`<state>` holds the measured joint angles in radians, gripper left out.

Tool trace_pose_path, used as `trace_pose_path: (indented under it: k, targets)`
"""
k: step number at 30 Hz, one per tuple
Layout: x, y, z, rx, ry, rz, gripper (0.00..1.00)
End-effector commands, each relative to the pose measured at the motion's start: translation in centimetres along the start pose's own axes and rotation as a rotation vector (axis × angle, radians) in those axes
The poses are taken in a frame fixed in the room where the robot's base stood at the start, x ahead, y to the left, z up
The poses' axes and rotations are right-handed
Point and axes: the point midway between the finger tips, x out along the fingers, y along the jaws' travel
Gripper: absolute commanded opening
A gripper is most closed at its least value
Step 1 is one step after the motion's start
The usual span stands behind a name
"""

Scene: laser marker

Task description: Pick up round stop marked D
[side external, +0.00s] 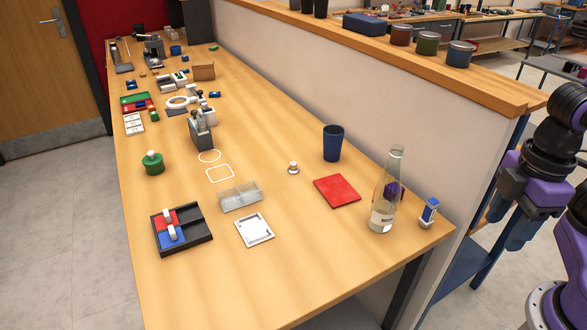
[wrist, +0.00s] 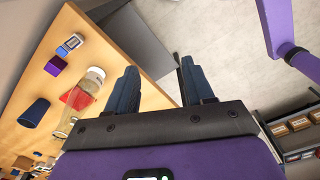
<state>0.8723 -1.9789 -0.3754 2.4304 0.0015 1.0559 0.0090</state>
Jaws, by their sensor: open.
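No letter D is readable in either view, so I cannot tell for sure which piece is the round stop. A small pale round piece with a knob (side external: 293,168) stands on the table left of the dark blue cup (side external: 333,143). A green round piece with a pale knob (side external: 153,163) stands near the left table edge. My gripper (side external: 508,222) is off the table's right end, well apart from both pieces. In the wrist view my gripper (wrist: 160,66) is open, with nothing between its fingers.
A clear bottle (side external: 382,205) stands near the table's right end, beside a red square (side external: 337,191) and a blue-and-white item (side external: 429,212). A purple block (wrist: 55,65) shows in the wrist view. A low wall (side external: 300,85) runs along the back. The front right tabletop is bare.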

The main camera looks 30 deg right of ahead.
Motion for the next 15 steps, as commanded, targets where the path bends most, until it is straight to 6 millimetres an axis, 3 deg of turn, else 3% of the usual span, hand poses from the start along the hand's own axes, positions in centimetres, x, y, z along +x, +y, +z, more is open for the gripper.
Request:
trace_pose_path:
  k: [3,11,15]
  targets:
    - [-2.5,0.1,-0.3,-0.005,0.006,0.004,0.52]
    - [-1.7,6.3,-4.7,-0.197,-0.059,0.230,0.52]
    - [-1.8,10.3,-7.8,-0.341,-0.119,0.372,0.52]
